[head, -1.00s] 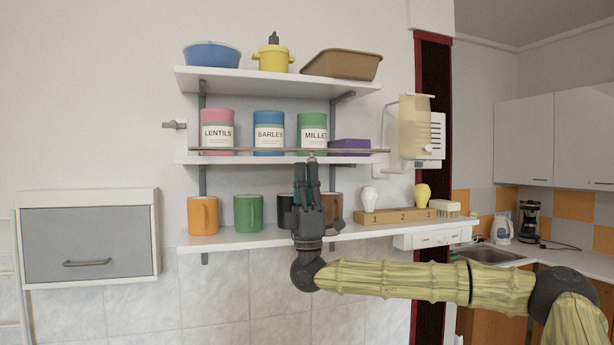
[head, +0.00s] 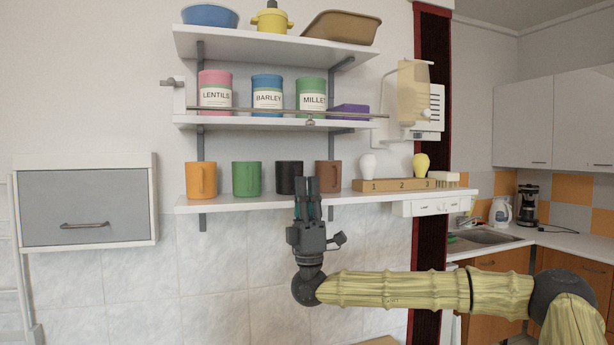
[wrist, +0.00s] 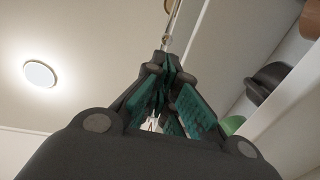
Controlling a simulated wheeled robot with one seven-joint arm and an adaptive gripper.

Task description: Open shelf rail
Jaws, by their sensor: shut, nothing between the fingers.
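The shelf rail (head: 245,111) is a thin metal rod running across the front of the middle shelf (head: 220,123), before the canisters. A small knob (head: 310,122) hangs from it near the middle. A bracket with a grey peg (head: 172,82) stands at its left end. My gripper (head: 307,180) points up, shut and empty, below the rail and apart from it, in front of the lower shelf's edge. In the wrist view my gripper (wrist: 163,62) shows its teal finger pads, with a thin rod, probably the rail (wrist: 172,25), beyond the tips.
Pink, blue and green canisters (head: 267,95) and a purple box (head: 348,111) stand behind the rail. Several mugs (head: 247,178) and a numbered wooden block (head: 393,185) sit on the lower shelf (head: 240,203). A grey-fronted cabinet (head: 84,207) hangs left. A dispenser (head: 414,95) hangs right.

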